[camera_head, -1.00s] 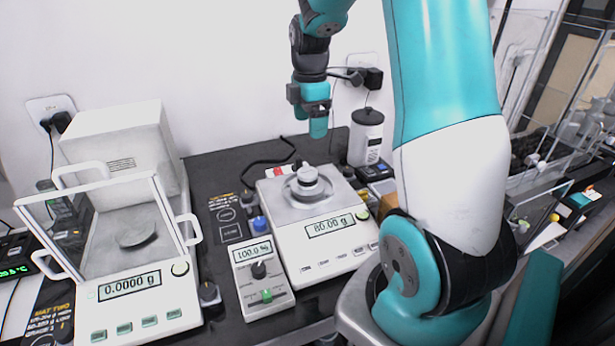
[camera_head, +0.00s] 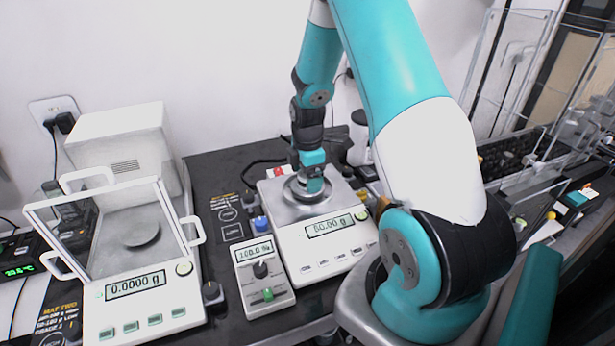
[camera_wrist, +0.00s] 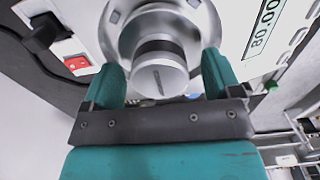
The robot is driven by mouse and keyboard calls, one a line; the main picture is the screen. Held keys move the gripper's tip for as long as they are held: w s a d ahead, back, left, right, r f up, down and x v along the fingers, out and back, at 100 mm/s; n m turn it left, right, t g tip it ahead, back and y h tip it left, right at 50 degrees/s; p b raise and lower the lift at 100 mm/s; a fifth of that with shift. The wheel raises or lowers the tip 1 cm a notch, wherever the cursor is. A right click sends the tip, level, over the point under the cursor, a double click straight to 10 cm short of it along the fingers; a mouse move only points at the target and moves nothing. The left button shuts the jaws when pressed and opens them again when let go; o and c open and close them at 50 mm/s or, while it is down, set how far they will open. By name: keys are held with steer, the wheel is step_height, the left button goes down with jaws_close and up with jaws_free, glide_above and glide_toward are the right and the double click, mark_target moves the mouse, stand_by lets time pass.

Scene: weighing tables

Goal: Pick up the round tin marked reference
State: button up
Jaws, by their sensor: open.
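A round silver piece with a dark band and a slotted top (camera_wrist: 160,80) stands on the weighing pan (camera_wrist: 205,18) of the right-hand balance (camera_head: 295,243), which reads 80.00 g. I cannot read the word reference on it, so I cannot tell for sure that it is the tin. My gripper (camera_head: 313,189) is low over the pan, pointing down, and hides most of the piece in the head view. In the wrist view my gripper (camera_wrist: 163,66) is open, with one finger on each side of the piece. I cannot tell whether the fingers touch it.
A balance with a glass draft shield (camera_head: 138,285) stands to the left and reads 0.0000 g. A small control box (camera_head: 263,275) showing 100.0 sits between the balances. A pale canister (camera_head: 358,130) stands behind, partly hidden by my arm. A red switch (camera_wrist: 76,62) is near the pan.

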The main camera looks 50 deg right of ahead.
steer(key=c, duration=1.1)
